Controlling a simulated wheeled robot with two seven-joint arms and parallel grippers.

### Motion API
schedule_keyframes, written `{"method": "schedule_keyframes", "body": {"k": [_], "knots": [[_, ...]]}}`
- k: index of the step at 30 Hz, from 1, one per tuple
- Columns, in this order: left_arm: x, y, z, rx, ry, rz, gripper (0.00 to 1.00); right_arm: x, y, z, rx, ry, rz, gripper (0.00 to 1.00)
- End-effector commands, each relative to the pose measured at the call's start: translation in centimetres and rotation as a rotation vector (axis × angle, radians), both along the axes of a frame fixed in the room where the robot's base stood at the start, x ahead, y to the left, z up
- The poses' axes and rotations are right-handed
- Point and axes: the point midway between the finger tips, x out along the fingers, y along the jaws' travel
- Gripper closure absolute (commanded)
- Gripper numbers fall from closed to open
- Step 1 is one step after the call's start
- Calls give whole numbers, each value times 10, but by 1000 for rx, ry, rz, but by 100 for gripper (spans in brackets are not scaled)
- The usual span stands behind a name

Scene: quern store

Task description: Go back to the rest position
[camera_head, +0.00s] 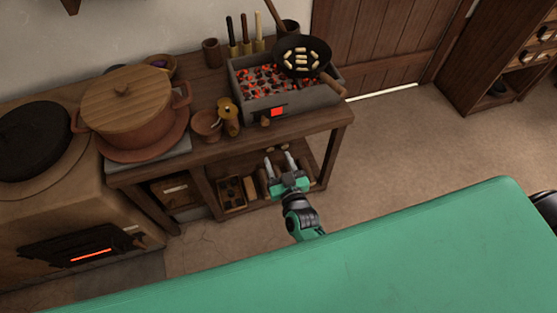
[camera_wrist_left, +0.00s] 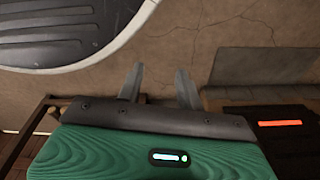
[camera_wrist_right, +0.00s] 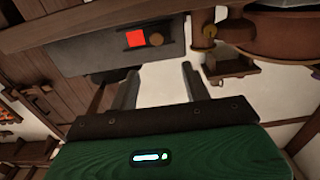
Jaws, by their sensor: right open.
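My right gripper (camera_head: 281,164) is open and empty. It is in front of the wooden table (camera_head: 275,131), below the level of its top, with its fingers pointing toward the table. In the right wrist view its two fingers (camera_wrist_right: 158,88) stand apart with nothing between them. My left gripper does not show in the head view. In the left wrist view its two fingers (camera_wrist_left: 158,85) stand apart and empty over the floor.
A brazier of glowing coals (camera_head: 262,102) bears a pan (camera_head: 301,57) with several pale pieces. An oven (camera_head: 75,230) glows at left. Floor at right (camera_head: 420,140) is clear.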

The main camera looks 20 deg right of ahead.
Motion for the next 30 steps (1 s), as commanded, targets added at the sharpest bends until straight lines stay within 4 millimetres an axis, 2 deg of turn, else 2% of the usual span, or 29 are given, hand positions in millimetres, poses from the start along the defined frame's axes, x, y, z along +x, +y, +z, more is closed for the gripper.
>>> {"method": "schedule_keyframes", "body": {"k": [8, 11, 14, 17, 18, 20, 21, 23, 24, 26, 30], "knots": [[-6, 1, -3, 1, 11, 1, 64, 0, 0, 0, 0, 1, 0, 52], [-9, 1, -3, 0, 13, 3, 64, -2, 1, -8, -3, 21, 7, 52], [-14, 2, -5, 2, 17, 1, 64, -10, 5, -37, -13, 100, 35, 52], [-27, 5, -8, 4, 26, -2, 64, -33, 9, -91, -29, 249, 81, 52], [-34, 6, -10, 6, 29, -3, 64, -47, 9, -117, -36, 322, 99, 52], [-44, 8, -14, 8, 35, -5, 64, -72, 7, -157, -48, 436, 125, 52], [-50, 10, -16, 9, 38, -6, 64, -90, 5, -181, -56, 512, 139, 52], [-61, 12, -19, 10, 44, -8, 64, -121, -1, -216, -68, 624, 157, 52], [-69, 14, -20, 12, 47, -9, 64, -143, -7, -237, -78, 697, 166, 52], [-80, 16, -22, 13, 53, -11, 64, -178, -17, -266, -90, 808, 176, 52], [-105, 22, -24, 16, 63, -15, 64, -267, -48, -317, -126, 1056, 180, 52]]}}
